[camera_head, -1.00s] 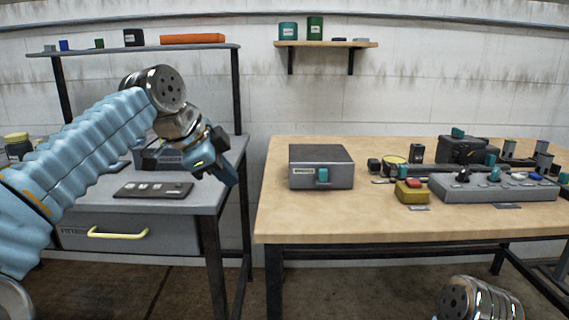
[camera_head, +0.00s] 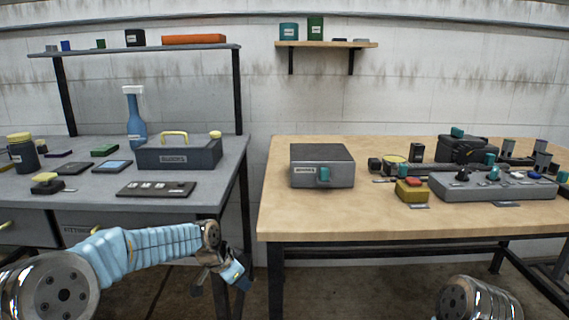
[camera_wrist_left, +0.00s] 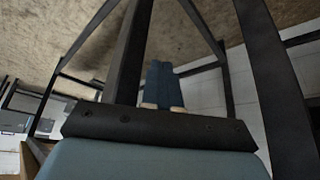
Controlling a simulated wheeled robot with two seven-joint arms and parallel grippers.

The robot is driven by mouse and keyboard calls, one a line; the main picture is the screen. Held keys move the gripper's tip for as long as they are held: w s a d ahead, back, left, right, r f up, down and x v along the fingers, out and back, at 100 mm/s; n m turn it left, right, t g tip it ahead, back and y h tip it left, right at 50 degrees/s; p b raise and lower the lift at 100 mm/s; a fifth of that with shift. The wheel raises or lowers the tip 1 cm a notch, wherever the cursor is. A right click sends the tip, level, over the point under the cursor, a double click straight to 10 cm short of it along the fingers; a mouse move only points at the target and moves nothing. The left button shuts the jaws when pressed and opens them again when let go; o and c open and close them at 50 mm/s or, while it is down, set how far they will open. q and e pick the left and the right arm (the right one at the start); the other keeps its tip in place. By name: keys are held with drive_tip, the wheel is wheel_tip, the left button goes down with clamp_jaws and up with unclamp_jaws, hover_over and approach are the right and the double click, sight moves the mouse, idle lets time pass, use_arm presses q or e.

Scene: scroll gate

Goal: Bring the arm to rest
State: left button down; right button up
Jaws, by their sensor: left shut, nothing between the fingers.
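My left arm (camera_head: 150,247) comes in low from the left in the head view, with its blue ribbed sleeve below the grey bench top. My left gripper (camera_head: 243,284) hangs in front of the gap between the two benches, fingers pointing down and to the right. It is shut and empty. In the left wrist view its dark blue fingers (camera_wrist_left: 161,84) lie together. Of my right arm, only a metal link (camera_head: 478,300) shows at the bottom right; its gripper is out of the picture.
The grey bench (camera_head: 75,200) holds a toolbox (camera_head: 180,155), a blue bottle (camera_head: 136,122) and a dark panel (camera_head: 157,189). The wooden bench (camera_head: 330,220) carries a grey box (camera_head: 322,168) and a control panel (camera_head: 500,190). Dark bench legs (camera_head: 275,285) stand close to my left gripper.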

use_arm(q)
drive_tip(key=s+a+f+n+g, duration=0.1)
drive_tip(key=s+f+n, duration=0.3)
drive_tip(key=f, duration=0.5)
drive_tip(key=s+a+f+n, duration=0.1)
drive_tip(key=s+f, duration=0.5)
drive_tip(key=f, duration=0.2)
drive_tip(key=s+a+f+n+g, duration=0.1)
drive_tip(key=s+f+n, duration=0.2)
drive_tip(key=s+f, duration=0.45)
drive_tip(key=s+f+n+g, duration=0.1)
drive_tip(key=s+f+n, duration=0.25)
drive_tip(key=s, duration=0.45)
drive_tip(key=s+f+n, duration=0.2)
drive_tip(key=s+f, duration=0.3)
drive_tip(key=s, duration=0.2)
drive_tip(key=shift+m, duration=0.85)
drive_tip(key=shift+w+d+r, duration=0.35)
drive_tip(key=shift+d+r, duration=0.25)
drive_tip(key=shift+d, duration=0.15)
drive_tip(key=shift+w+d+r, duration=0.35)
drive_tip(key=shift+d+r, duration=0.2)
drive_tip(key=shift+d, duration=0.2)
